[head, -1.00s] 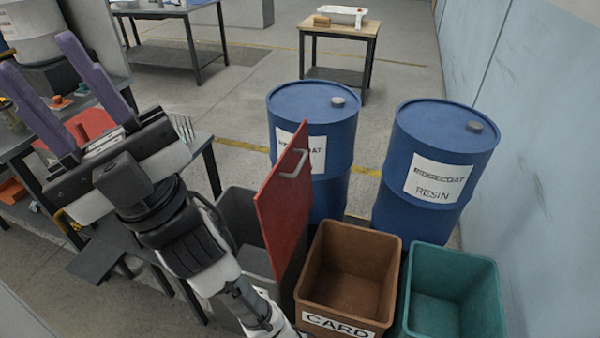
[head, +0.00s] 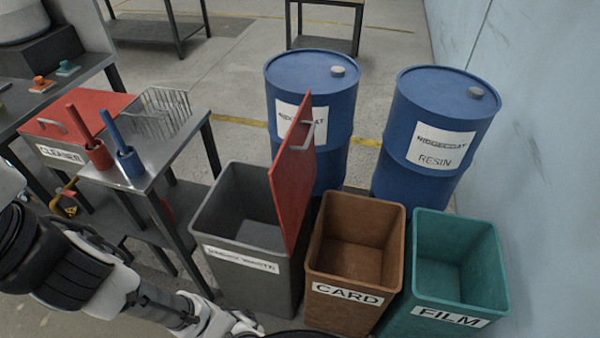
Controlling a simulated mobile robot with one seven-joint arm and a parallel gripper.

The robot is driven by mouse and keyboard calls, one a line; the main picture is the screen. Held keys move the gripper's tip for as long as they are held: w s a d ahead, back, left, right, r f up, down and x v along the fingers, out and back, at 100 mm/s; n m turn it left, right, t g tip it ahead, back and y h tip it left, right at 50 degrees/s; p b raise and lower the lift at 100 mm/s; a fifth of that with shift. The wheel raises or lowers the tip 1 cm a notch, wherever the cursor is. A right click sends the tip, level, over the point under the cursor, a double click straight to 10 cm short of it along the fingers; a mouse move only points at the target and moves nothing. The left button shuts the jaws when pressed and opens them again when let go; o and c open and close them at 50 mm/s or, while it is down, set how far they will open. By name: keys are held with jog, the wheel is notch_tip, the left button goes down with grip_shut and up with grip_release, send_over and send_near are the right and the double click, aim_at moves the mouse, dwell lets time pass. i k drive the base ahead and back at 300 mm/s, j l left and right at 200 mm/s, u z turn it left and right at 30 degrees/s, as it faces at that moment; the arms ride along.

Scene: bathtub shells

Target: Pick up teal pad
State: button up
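A small teal pad (head: 68,68) with a raised knob or grip on top lies on the dark grey bench (head: 88,66) at the far left of the head view. An orange pad (head: 41,84) of similar shape lies just left of it. My gripper is outside the picture, so its opening and its distance from the pad cannot be seen. Only my arm links show, at the lower left. Nothing covers the teal pad.
A red cleaner box (head: 75,112), red (head: 98,155) and blue (head: 131,165) holders with upright handles and a wire rack (head: 160,112) stand nearby. A grey bin (head: 235,215) with raised red lid, a brown CARD bin (head: 350,290) and a green FILM bin (head: 455,265) stand right, before blue drums (head: 430,140).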

aim_at(66, 69)
jog(key=u, duration=1.15)
jog(key=j+z, duration=0.1)
jog(key=z, duration=0.2)
jog(key=i+j+z, duration=0.1)
jog(key=z, duration=0.15)
jog(key=i+j+z, duration=0.15)
jog(key=j, duration=0.2)
jog(key=j+z, duration=0.1)
jog(key=j, duration=0.2)
jog(key=i+j+z, duration=0.15)
jog(key=j, duration=0.2)
jog(key=i+j+z, duration=0.1)
jog(key=j, duration=0.9)
jog(key=i+j+z, duration=0.1)
jog(key=j, duration=0.95)
jog(key=i+j+z, duration=0.1)
jog(key=j, duration=0.9)
